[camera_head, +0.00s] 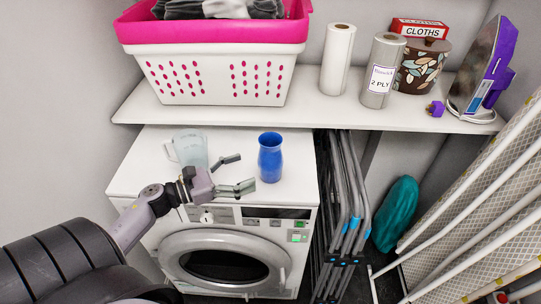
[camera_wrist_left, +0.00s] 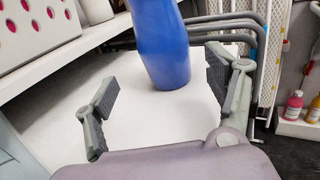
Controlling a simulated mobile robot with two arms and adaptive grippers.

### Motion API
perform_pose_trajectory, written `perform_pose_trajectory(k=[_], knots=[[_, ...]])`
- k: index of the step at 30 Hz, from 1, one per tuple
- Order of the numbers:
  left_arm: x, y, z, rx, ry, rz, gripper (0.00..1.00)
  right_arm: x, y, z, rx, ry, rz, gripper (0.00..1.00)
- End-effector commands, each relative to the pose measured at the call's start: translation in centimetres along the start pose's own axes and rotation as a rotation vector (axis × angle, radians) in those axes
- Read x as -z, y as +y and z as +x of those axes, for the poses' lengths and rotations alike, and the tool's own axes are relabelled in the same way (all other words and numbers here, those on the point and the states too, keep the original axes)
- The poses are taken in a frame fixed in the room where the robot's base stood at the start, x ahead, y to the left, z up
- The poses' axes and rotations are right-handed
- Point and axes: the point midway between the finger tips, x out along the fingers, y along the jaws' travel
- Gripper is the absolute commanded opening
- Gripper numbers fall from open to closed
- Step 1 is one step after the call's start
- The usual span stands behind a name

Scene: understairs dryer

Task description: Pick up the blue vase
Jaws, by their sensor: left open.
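The blue vase (camera_head: 270,158) stands upright on the white top of the dryer (camera_head: 296,150), right of a clear jug. My left gripper (camera_head: 244,173) is open, just left of the vase in the head view, with its fingers pointing towards it. In the left wrist view the vase (camera_wrist_left: 161,45) stands beyond the open fingertips (camera_wrist_left: 165,82), roughly midway between them and apart from both. Its top is cut off by the frame there. My right gripper is not in view.
A clear jug (camera_head: 189,149) stands close behind my left gripper. A white shelf (camera_head: 310,105) overhangs the back, holding a pink-rimmed basket (camera_head: 215,72), paper rolls (camera_head: 337,58) and an iron (camera_head: 484,70). Folded grey racks (camera_head: 345,200) stand right of the dryer.

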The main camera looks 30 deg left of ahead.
Motion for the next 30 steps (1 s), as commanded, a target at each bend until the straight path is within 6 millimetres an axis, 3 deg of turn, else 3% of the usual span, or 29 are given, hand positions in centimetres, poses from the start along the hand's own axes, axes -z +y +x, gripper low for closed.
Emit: perform_pose_trajectory(k=[4, 11, 16, 20, 30], knots=[[-0.3, 0.0, 2.3, 0.000, -0.002, -0.001, 0.78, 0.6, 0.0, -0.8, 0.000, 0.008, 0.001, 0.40], [-0.3, -0.2, 3.8, 0.000, -0.001, -0.002, 0.78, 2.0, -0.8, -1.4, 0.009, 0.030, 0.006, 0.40], [-0.8, -0.8, 6.4, 0.000, -0.003, -0.002, 0.78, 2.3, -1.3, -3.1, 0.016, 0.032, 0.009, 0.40], [-0.5, -0.7, 7.9, -0.001, -0.002, -0.001, 0.78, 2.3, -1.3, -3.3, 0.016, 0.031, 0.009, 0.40], [-0.2, -0.8, 8.4, 0.000, 0.000, -0.001, 0.76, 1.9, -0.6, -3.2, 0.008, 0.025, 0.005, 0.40]])
